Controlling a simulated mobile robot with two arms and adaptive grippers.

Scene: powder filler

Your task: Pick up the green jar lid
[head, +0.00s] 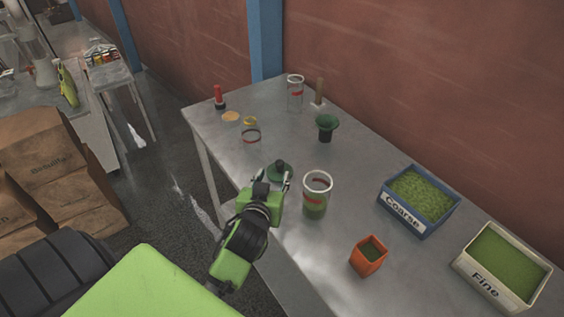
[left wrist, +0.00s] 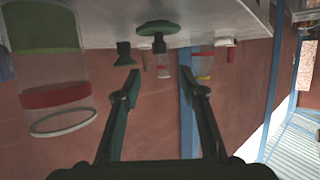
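The green jar lid (head: 280,168), dark green with a knob on top, lies on the metal table beyond my left gripper. In the left wrist view, which is upside down, the lid (left wrist: 157,29) is ahead of the fingertips, its knob pointing down in the picture. My left gripper (head: 272,183) is close to the lid on its near side. Its two fingers are spread with nothing between them, as the left wrist view (left wrist: 166,88) shows; the lid is not gripped. My right gripper is not in view.
A glass jar (head: 317,195) with green powder stands right of my gripper. A green funnel (head: 326,127) is farther back. An orange cup (head: 368,256), the blue Coarse bin (head: 404,219) and the white Fine bin (head: 484,288) are to the right. Another clear jar (head: 295,94) stands at the back.

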